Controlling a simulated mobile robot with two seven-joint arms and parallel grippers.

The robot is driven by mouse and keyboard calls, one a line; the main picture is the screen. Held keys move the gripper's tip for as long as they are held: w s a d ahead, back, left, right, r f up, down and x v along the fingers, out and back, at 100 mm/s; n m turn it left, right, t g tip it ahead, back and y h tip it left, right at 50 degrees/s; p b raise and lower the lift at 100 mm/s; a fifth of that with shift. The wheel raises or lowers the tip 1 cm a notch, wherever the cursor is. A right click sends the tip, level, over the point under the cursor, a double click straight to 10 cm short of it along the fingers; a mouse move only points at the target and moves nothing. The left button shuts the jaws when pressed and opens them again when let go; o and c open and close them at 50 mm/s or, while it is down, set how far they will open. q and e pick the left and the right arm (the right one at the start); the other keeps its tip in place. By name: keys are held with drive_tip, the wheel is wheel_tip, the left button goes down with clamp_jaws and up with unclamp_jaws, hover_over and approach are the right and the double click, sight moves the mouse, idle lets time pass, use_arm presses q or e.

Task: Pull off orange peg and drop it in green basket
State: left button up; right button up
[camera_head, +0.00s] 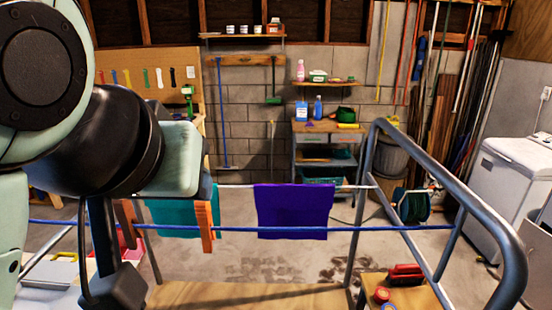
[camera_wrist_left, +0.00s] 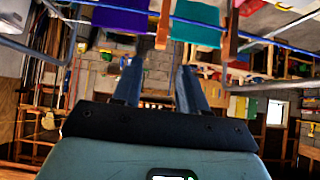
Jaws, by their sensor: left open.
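An orange peg (camera_head: 206,227) hangs on the blue line (camera_head: 330,229) at the right edge of a teal cloth (camera_head: 175,217). A second orange-brown peg (camera_head: 127,222) is at the cloth's left side, partly behind my arm. In the left wrist view one peg (camera_wrist_left: 163,25) is above and beyond the fingers, between the purple and teal cloths; the other (camera_wrist_left: 231,30) is farther right. My left gripper (camera_wrist_left: 160,64) is open, with nothing between its fingers and apart from the pegs. In the head view my arm mostly hides it.
A purple cloth (camera_head: 295,211) hangs right of the teal one. The grey metal rack frame (camera_head: 490,225) curves around the right. A wooden stool (camera_head: 405,292) with red items stands at front right. A red-pink container (camera_head: 130,237) shows partly behind my arm.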

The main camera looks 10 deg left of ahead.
use_arm(q)
drive_tip(key=shift+x, duration=5.1)
drive_tip(key=shift+s+f, duration=0.15)
drive_tip(key=shift+s, duration=0.05)
clamp_jaws()
